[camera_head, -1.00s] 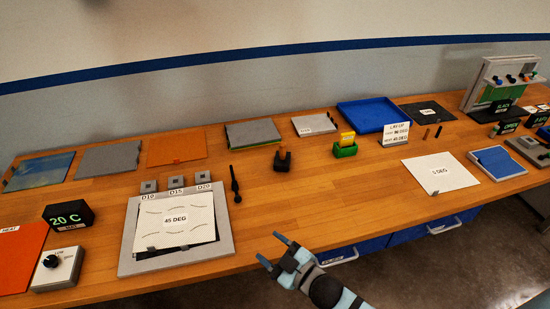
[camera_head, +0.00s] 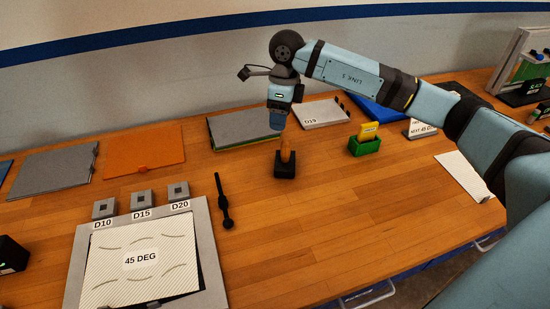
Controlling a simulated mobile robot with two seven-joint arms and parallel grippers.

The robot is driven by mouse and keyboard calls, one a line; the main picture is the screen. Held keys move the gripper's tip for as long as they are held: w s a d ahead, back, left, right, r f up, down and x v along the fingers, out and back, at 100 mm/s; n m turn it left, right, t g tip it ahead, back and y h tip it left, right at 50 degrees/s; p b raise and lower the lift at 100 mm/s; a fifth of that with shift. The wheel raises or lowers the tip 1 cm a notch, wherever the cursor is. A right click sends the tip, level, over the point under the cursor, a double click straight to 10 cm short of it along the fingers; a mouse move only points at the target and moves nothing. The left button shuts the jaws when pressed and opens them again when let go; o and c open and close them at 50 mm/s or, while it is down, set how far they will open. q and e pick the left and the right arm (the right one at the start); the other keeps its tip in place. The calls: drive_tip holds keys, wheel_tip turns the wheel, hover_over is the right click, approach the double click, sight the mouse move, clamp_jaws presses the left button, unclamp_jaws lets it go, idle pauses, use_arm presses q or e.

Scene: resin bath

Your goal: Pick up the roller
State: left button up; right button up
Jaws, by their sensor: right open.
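What looks like the roller (camera_head: 287,156) is an upright orange-brown handle set in a dark holder (camera_head: 286,171) in the middle of the bench. Its lower end is hidden in the holder. My right gripper (camera_head: 278,124) points down just above and slightly behind the handle in the picture. It is open and holds nothing that I can see; the fingers overlap in this view, and whether they touch the handle top is hard to tell. My left gripper does not show.
A long black tool (camera_head: 223,201) lies left of the holder. A green box with a yellow block (camera_head: 364,147) stands to its right. A grey plate (camera_head: 214,250) bears a 45 DEG sheet. Several flat panels lie along the back. The front bench middle is clear.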

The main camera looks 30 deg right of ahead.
sight(286, 140)
drive_tip(key=shift+w+d+r+h, duration=0.1)
drive_tip(key=shift+w+d+h, duration=0.2)
drive_tip(key=shift+d, duration=0.35)
drive_tip(key=shift+w+d+r+h, duration=0.15)
drive_tip(key=shift+d+h, duration=0.15)
drive_tip(key=shift+d, duration=0.3)
drive_tip(key=f, duration=0.6)
drive_tip(key=f+p, duration=0.1)
drive_tip(key=f, duration=0.6)
drive_tip(key=shift+s+a, duration=0.1)
drive_tip(key=shift+s, duration=0.1)
clamp_jaws()
